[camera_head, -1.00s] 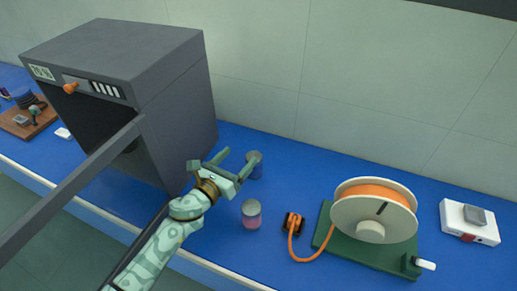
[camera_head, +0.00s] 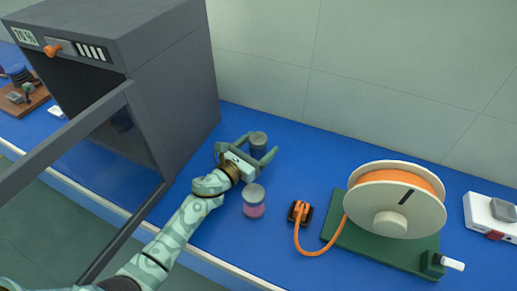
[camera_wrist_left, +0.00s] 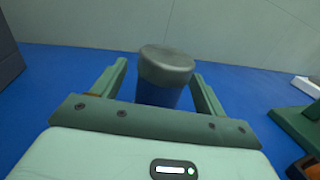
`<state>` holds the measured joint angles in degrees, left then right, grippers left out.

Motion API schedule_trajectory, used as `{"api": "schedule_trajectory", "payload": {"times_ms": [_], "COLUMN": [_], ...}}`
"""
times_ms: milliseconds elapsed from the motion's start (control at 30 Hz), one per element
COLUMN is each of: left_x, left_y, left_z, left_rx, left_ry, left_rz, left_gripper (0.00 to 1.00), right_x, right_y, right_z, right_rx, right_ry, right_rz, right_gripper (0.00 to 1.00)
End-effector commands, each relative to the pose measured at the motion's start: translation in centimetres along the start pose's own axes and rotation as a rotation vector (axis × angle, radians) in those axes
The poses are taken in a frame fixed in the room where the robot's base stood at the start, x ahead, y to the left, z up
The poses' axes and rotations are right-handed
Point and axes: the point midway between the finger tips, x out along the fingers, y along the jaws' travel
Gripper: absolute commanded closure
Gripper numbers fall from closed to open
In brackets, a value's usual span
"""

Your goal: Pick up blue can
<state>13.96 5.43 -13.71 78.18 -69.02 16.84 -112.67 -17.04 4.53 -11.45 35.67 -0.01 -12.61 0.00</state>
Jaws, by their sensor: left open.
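The blue can (camera_head: 258,142) with a grey lid stands upright on the blue bench, to the right of the grey oven-like box. My left gripper (camera_head: 259,148) is open, with its two fingers on either side of the can. In the left wrist view the blue can (camera_wrist_left: 163,82) stands between the open fingers (camera_wrist_left: 160,85), with gaps visible on both sides; its lower part is hidden behind the gripper body. My right gripper is not in view.
A pink can (camera_head: 254,202) with a grey lid stands close beside my left gripper. The grey box (camera_head: 180,80) with its open door is at left. An orange cable reel (camera_head: 395,205) on a green base and a small black connector (camera_head: 300,212) are to the right.

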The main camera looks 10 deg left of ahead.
Motion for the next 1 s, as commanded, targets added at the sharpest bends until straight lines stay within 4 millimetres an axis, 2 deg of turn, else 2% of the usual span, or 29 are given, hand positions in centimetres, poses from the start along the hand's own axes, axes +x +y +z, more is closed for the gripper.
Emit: {"api": "schedule_trajectory", "payload": {"times_ms": [33,133,367,400,567,600,867,1000], "left_x": [0.9,2.0,2.3,2.2,2.2,2.2,2.2,2.2], "left_y": [0.0,0.0,0.0,0.0,0.0,0.0,0.0,0.1], "left_z": [-0.1,-0.1,-0.1,-0.1,-0.1,-0.1,0.1,1.1], "left_rx": [-0.001,0.0,0.001,0.001,0.0,0.0,0.001,0.003], "left_ry": [-0.001,0.0,0.001,0.001,0.001,0.001,0.0,-0.002], "left_rz": [0.001,0.001,0.001,0.001,0.001,0.001,0.001,0.001], "left_gripper": [0.27,0.27,0.27,0.3,0.74,0.79,0.79,0.79], "right_x": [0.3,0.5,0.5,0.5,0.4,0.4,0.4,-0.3], "right_y": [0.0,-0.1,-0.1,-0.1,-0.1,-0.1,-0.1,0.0], "right_z": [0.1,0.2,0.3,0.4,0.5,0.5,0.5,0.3], "right_rx": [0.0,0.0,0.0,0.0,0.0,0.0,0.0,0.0], "right_ry": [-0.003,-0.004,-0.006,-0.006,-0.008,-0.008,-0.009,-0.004], "right_rz": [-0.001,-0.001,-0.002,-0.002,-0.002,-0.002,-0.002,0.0], "right_gripper": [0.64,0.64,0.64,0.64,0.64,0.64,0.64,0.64]}}
